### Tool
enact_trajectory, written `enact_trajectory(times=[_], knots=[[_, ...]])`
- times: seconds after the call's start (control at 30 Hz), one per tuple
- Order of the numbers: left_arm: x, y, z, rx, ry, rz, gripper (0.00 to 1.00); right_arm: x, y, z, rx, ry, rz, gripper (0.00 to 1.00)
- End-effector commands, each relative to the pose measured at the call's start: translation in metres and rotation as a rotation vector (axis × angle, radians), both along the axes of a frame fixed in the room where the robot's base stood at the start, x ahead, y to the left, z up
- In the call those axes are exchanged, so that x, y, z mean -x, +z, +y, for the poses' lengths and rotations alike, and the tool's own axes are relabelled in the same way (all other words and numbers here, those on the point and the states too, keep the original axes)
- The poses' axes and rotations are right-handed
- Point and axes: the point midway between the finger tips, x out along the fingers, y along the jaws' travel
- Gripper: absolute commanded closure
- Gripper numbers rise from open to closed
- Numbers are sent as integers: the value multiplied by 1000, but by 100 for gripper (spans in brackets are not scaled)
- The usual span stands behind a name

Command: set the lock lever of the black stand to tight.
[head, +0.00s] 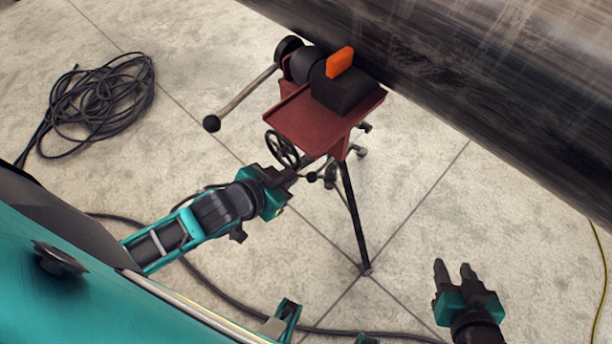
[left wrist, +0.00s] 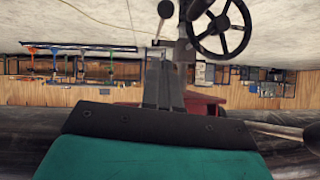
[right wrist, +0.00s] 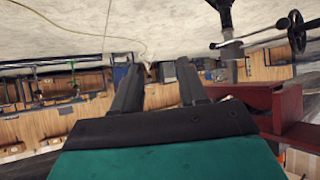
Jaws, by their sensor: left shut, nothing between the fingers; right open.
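The black stand (head: 352,215) has dark legs on the floor under a dark red bench top (head: 305,125). A short lever with a dark ball knob (head: 312,177) shows below the bench top, by the stand's column. The ball knob (left wrist: 166,9) and its light rod also show in the left wrist view, just beyond the fingertips. My left gripper (head: 292,175) is shut and empty, close to this lever; I cannot tell whether it touches it. A lever with a light rod (right wrist: 262,37) shows in the right wrist view. My right gripper (head: 453,268) is open and empty, right of the stand.
A black handwheel (head: 281,149) is just above my left gripper. A long crank handle with a ball end (head: 212,123) sticks out left. An orange block (head: 340,61) is on top. A large dark pipe (head: 480,90) lies behind. Coiled cable (head: 100,100) lies on the floor.

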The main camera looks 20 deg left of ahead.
Motion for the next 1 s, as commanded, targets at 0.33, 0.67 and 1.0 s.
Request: enact_trajectory(times=[0.33,0.67,1.0], knots=[[-57,-43,-14,0,1,-1,100,-3,-12,7,-12,12,4,57],[-65,-80,-13,0,1,1,100,-8,-13,12,-20,24,-3,57],[-65,-82,-13,0,0,0,100,-11,-9,15,-24,28,-10,57]])
